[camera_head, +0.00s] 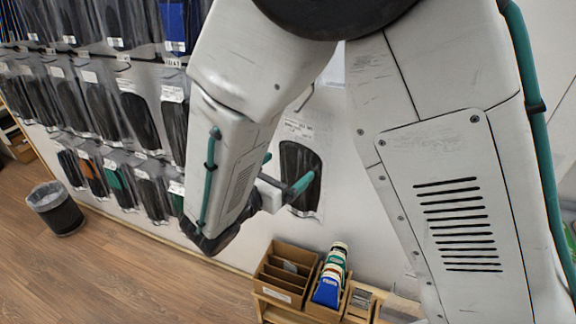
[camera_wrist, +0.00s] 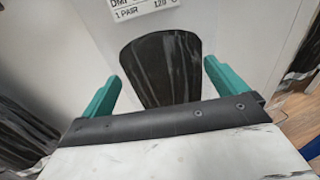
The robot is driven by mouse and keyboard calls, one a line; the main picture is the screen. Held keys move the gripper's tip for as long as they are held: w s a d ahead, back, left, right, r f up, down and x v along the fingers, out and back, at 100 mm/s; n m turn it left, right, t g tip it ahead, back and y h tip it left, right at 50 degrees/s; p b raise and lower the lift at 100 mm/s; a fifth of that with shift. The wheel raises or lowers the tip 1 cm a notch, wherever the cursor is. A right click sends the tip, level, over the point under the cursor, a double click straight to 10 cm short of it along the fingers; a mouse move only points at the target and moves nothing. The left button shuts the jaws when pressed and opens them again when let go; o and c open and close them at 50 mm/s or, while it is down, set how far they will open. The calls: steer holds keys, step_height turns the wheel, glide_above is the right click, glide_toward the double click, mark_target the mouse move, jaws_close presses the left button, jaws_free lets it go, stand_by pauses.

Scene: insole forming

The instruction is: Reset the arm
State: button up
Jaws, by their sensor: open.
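My gripper (camera_wrist: 158,88) shows in the wrist view with its two teal fingers wide apart and nothing between them. Beyond the fingers hangs a dark insole in a clear packet (camera_wrist: 162,65) with a white label above it. In the head view my gripper (camera_head: 302,184) is partly hidden behind my bent arm. It points toward the same packaged insole (camera_head: 300,175) on the wall. I cannot tell how far the fingers are from the packet.
Several packaged insoles (camera_head: 100,105) hang in rows on the wall at left. A low stand holds cardboard boxes (camera_head: 285,268) and a blue item (camera_head: 327,290) below my gripper. A waste bin (camera_head: 56,208) stands on the wooden floor at left, with clear floor around it.

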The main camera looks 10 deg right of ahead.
steer(key=s+a+f+m+g, duration=0.1)
steer(key=s+f+m+g, duration=0.15)
steer(key=s, duration=0.45)
steer(key=s+d+r+m+g+y, duration=0.3)
steer(key=s+d+r+m+y, duration=0.3)
steer(key=m, duration=0.6)
steer(key=s+d+r+m+g+y, duration=0.4)
steer(key=s+d+r+m+y, duration=0.3)
steer(key=s+d+m, duration=0.3)
steer(key=shift+s+d+r+m, duration=0.2)
steer(key=shift+s+d+m, duration=0.15)
steer(key=shift+d+m, duration=0.5)
